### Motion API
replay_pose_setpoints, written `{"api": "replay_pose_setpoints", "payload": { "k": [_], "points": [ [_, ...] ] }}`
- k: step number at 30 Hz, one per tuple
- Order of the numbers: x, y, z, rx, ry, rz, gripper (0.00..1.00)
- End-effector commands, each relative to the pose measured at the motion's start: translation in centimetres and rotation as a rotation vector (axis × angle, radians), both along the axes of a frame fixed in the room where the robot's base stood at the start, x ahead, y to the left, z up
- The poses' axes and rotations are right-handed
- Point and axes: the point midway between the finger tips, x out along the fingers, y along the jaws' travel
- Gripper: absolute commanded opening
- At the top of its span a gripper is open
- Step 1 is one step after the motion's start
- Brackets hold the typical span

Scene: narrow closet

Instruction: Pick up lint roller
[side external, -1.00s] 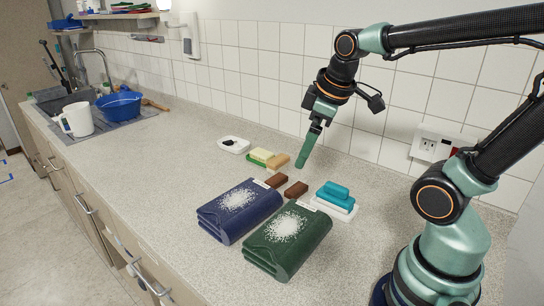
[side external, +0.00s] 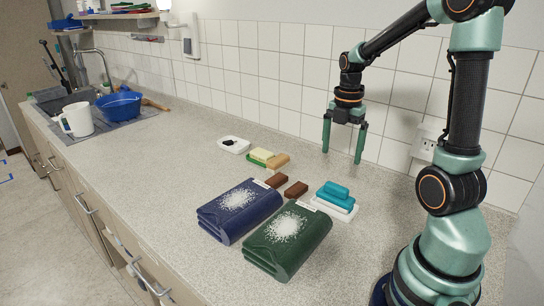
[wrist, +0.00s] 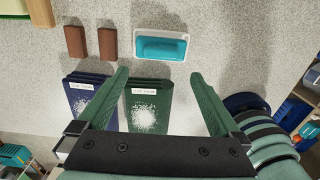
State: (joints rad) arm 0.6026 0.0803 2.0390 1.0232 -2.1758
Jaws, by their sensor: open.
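I cannot make out a plain lint roller in either view. A teal object with a raised teal top sits on a white base (side external: 335,213); in the wrist view it is a teal block in a white tray (wrist: 160,47). A folded blue cloth-like bundle (side external: 218,225) and a folded green one (side external: 265,257) carry white specks and labels. Two brown blocks (side external: 296,189) lie beside them. My gripper (side external: 342,156) is open, empty and pointing down, above the counter behind the teal object. Its spread fingers also show in the wrist view (wrist: 159,73).
A yellow and green sponge (side external: 260,156), a tan block (side external: 278,160) and a white dish (side external: 233,145) stand farther left. A blue basin (side external: 119,104) and white jug (side external: 77,119) are by the sink. The tiled wall runs behind my gripper. The counter's middle left is clear.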

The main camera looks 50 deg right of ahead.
Motion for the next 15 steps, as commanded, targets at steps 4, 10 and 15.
{"api": "replay_pose_setpoints", "payload": {
  "k": [4,10,15],
  "points": [
    [-0.1,0.1,-2.7,0.004,0.005,-0.001,1.0],
    [-0.1,0.1,-5.0,0.001,0.002,-0.002,1.0],
    [-0.1,0.1,-6.1,0.001,0.002,-0.002,1.0]
  ]
}}
